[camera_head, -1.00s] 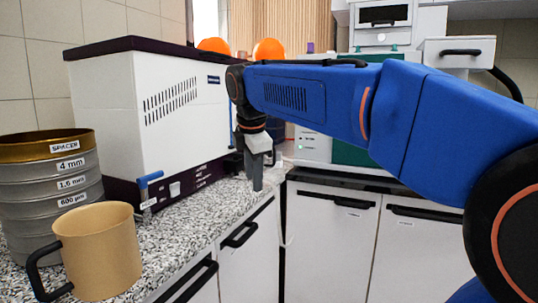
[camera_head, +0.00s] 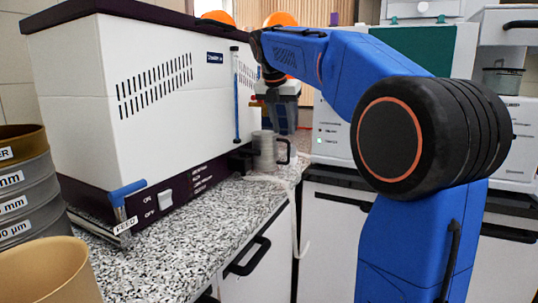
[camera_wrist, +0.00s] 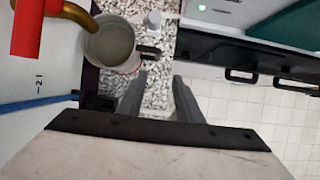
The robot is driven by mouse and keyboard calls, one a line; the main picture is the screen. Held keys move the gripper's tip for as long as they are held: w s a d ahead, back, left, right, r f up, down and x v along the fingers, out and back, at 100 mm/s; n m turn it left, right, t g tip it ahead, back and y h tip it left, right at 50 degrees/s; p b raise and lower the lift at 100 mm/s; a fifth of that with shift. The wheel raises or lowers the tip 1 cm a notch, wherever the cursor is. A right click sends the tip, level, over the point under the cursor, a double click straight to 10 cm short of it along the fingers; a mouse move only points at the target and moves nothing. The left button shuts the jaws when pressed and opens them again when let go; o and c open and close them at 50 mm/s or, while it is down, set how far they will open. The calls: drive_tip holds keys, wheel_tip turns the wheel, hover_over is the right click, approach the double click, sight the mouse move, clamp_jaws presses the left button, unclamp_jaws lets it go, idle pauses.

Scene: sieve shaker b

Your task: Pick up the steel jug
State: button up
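The steel jug (camera_head: 264,152) stands upright on the speckled worktop beside the white machine, its dark handle (camera_head: 284,152) toward the right. In the wrist view the jug (camera_wrist: 109,44) shows from above, open-topped and seemingly empty, with its black handle (camera_wrist: 148,50) pointing right. My gripper (camera_head: 285,128) is above the handle side of the jug. In the wrist view my gripper (camera_wrist: 160,82) has its two fingers apart with nothing between them; the handle lies just beyond the fingertips, and I see no contact.
The white machine (camera_head: 150,85) with a dark base stands left of the jug. Stacked sieves (camera_head: 22,190) and a tan jug (camera_head: 45,272) are at the near left. The worktop (camera_head: 200,230) between is clear. A red-tipped brass tap (camera_wrist: 62,12) is near the jug.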

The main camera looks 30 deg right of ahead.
sight(288, 153)
drive_tip(key=x, duration=0.8)
drive_tip(key=w+x, duration=0.1)
drive_tip(key=x, duration=0.3)
drive_tip(key=shift+d+r, duration=0.1)
drive_tip(key=shift+r, duration=0.05)
drive_tip(key=shift+w+d+f, duration=0.1)
drive_tip(key=shift+w+f, duration=0.05)
drive_tip(key=shift+f, duration=0.3)
clamp_jaws()
drive_tip(key=shift+r, duration=0.1)
idle(0.7)
